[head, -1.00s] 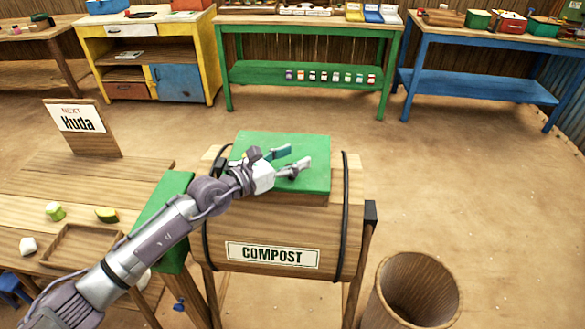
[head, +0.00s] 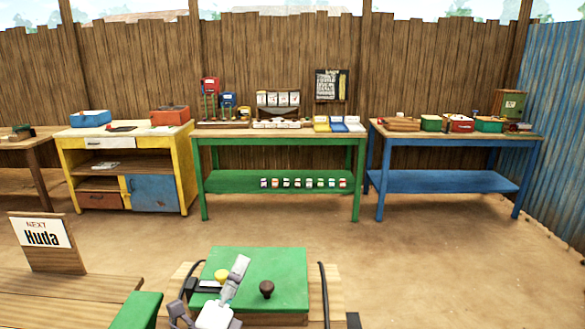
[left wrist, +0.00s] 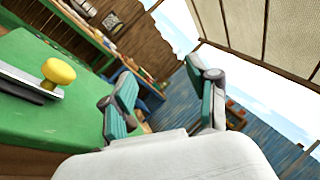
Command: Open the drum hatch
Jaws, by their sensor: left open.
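The drum's green hatch (head: 285,262) lies flat on top of the wooden drum (head: 337,297); no gap under it shows. A dark brown knob (head: 267,289) stands on the hatch. A slide bolt (head: 204,286) with a yellow knob (head: 222,275) is at its left part. My left gripper (head: 236,276) is over the hatch, between the two knobs in the picture, open and empty. In the left wrist view its fingers (left wrist: 163,98) are spread, with the yellow knob (left wrist: 59,71) left of them and apart. The drum's front is out of view. My right gripper is not in view.
A wooden table (head: 60,297) with a "Huda" sign (head: 45,240) stands left of the drum. Yellow (head: 125,170), green (head: 280,180) and blue (head: 450,180) benches stand along the back fence. The sandy floor between is clear.

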